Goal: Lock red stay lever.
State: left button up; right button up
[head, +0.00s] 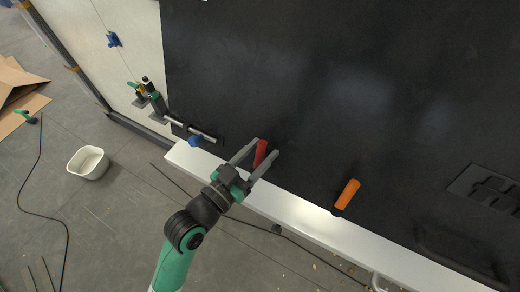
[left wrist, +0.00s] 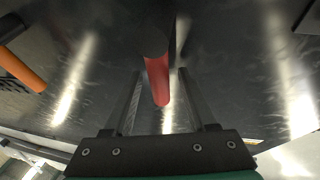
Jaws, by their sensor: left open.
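The red stay lever (head: 261,152) stands out from the dark panel near its lower edge. My left gripper (head: 261,150) is open, with one finger on each side of the lever. In the left wrist view the red lever (left wrist: 158,80) lies between the two open fingers (left wrist: 160,100), with a gap showing on both sides. The lever's base against the panel is dark and hard to make out. My right gripper is not in view.
An orange lever (head: 347,194) stands on the panel to the right; the left wrist view also shows it (left wrist: 22,72). A white ledge (head: 300,212) runs below the dark panel (head: 340,80). A blue-ended bar (head: 195,140) is at left. A white bin (head: 88,163) stands on the floor.

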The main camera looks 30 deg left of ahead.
pick_arm(q)
grip_shut()
dwell(1.4)
